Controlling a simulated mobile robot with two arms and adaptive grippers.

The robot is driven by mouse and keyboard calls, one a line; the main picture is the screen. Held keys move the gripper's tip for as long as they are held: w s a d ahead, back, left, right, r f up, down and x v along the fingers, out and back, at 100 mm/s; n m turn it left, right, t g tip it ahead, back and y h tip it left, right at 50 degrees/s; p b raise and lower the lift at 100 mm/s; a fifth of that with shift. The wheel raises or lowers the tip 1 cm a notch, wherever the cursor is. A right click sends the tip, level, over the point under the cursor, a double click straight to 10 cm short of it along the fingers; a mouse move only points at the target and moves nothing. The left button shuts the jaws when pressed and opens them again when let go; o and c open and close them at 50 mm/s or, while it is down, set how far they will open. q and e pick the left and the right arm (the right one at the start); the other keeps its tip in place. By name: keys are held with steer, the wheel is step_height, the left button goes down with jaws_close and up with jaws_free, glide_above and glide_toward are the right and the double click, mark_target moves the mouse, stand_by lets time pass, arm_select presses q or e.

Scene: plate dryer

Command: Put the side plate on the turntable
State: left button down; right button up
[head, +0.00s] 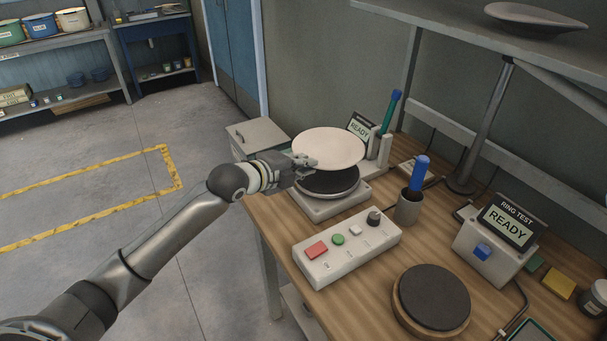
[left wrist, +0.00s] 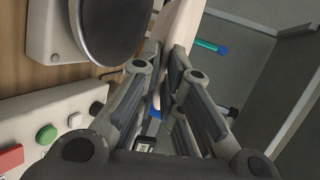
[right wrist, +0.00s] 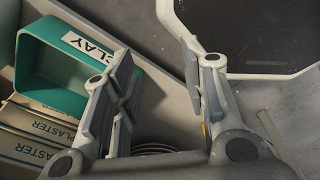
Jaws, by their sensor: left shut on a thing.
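The side plate (head: 328,146) is a pale, flat round plate in the head view. My left gripper (head: 304,163) is shut on its near left edge and holds it roughly level. The turntable (head: 328,184), a dark disc on a white base, shows below the plate, which hides its far part; a gap shows between them. In the left wrist view the plate (left wrist: 181,22) stands edge-on between the fingers (left wrist: 169,65), beside the dark disc (left wrist: 112,28). My right gripper (right wrist: 158,75) is open and empty in the right wrist view, above a teal bin labelled CLAY (right wrist: 65,65).
A control box (head: 346,248) with buttons stands in front of the turntable. A dark round pad (head: 434,297) lies at the front, by a RING TEST box (head: 490,250).

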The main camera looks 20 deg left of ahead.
arm_select(q)
steer(key=w+f, duration=0.1)
steer(key=f, duration=0.1)
steer(key=w+f+p, duration=0.1)
steer(key=f, duration=0.1)
steer(key=w+a+f, duration=0.1)
steer(key=f, duration=0.1)
steer(key=shift+f+p, duration=0.3)
steer(key=shift+p, duration=0.05)
arm_select(e)
steer(key=shift+s+a+r, duration=0.3)
steer(key=shift+s+r, duration=0.3)
steer(key=shift+r, duration=0.3)
steer(key=shift+f, duration=0.1)
arm_select(q)
steer(key=c, duration=1.6)
jaws_free()
steer(key=shift+f, duration=0.15)
arm_select(e)
steer(key=shift+d, duration=0.25)
